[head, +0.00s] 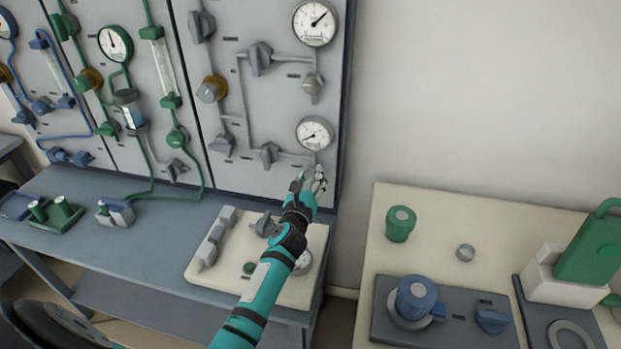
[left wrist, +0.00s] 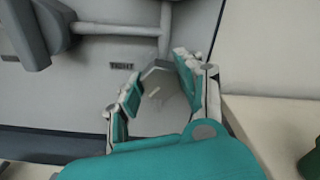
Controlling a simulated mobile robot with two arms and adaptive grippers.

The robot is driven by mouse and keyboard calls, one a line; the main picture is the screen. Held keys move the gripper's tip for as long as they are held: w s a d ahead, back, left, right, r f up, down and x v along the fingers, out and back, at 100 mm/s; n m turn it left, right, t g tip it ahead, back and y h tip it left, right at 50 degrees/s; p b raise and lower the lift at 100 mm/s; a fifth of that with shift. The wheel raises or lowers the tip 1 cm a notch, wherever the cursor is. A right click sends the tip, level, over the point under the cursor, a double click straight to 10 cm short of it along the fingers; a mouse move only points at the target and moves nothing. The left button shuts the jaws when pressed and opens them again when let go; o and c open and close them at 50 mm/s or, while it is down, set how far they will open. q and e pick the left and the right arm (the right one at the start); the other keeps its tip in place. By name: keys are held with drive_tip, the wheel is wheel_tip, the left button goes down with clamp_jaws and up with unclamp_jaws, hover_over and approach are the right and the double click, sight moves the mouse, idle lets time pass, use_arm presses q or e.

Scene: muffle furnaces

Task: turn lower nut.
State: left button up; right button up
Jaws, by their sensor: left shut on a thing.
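The lower nut (left wrist: 162,98) is a pale grey faceted piece on the grey panel, below the lower pressure gauge (head: 315,133). My left gripper (head: 316,180), on a teal arm, reaches up to the panel and is shut on this nut. In the left wrist view, the fingers (left wrist: 158,90) stand on both sides of the nut. In the head view the fingers hide most of the nut. A small label reading "TIGHT" (left wrist: 122,66) is on the panel left of it. My right gripper is not in view.
A grey valve handle (head: 269,154) sits left of the gauge. A cream unit (head: 210,272) with knobs lies on the blue-grey bench (head: 155,225) under my arm. At the right, a cream table (head: 385,215) holds green and blue pieces. The wall above it is bare.

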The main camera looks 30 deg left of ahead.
use_arm(q)
drive_tip(key=shift+m, duration=0.3)
drive_tip(key=m+p, duration=0.2)
drive_tip(key=m, duration=0.2)
drive_tip(key=shift+d+r, duration=0.1)
drive_tip(key=m+p, duration=0.1)
drive_tip(key=m, duration=0.4)
drive_tip(key=shift+d, duration=0.1)
drive_tip(key=shift+m, duration=0.4)
drive_tip(key=o, duration=1.1)
drive_tip(key=shift+o, duration=0.2)
